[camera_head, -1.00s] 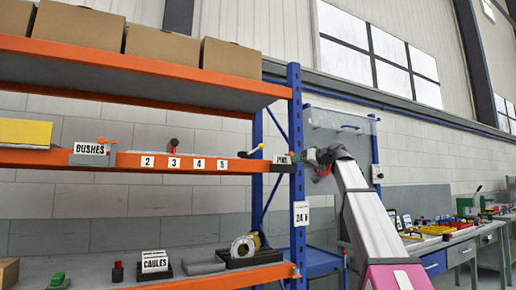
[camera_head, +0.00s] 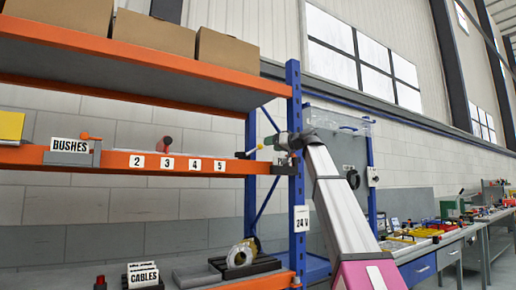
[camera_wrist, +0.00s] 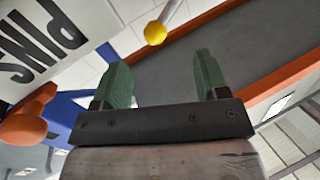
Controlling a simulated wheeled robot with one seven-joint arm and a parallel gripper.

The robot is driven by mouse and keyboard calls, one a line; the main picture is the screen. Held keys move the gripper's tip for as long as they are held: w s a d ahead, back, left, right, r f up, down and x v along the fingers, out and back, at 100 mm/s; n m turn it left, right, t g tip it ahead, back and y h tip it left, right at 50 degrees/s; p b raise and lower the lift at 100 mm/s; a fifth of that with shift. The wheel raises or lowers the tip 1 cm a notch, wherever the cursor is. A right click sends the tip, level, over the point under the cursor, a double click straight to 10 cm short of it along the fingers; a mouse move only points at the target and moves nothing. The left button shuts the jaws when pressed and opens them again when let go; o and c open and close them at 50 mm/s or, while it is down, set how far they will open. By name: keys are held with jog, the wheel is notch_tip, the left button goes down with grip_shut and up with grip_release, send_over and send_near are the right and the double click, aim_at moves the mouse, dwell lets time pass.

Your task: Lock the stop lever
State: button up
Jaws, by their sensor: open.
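A lever with a yellow ball knob (camera_head: 260,147) stands at the right end of the orange-edged middle shelf (camera_head: 120,160). In the wrist view the yellow ball (camera_wrist: 155,33) on its pale rod lies just beyond my fingertips. My gripper (camera_head: 283,141) is beside that shelf end, just right of the yellow knob. In the wrist view my gripper (camera_wrist: 160,78) has its green fingers wide apart, with nothing between them. An orange knob (camera_wrist: 25,127) is left of my fingers, near a PINS sign (camera_wrist: 45,40). No label marks the stop lever.
A blue rack post (camera_head: 296,110) stands close by my gripper. An orange-handled lever (camera_head: 90,136) is by the BUSHES sign (camera_head: 70,145), and a red knob (camera_head: 165,143) is mid-shelf. Cardboard boxes (camera_head: 155,33) sit above. A workbench (camera_head: 450,250) is at right.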

aim_at(261, 146)
jog(key=x, duration=0.8)
jog(key=shift+d, duration=0.1)
grip_shut()
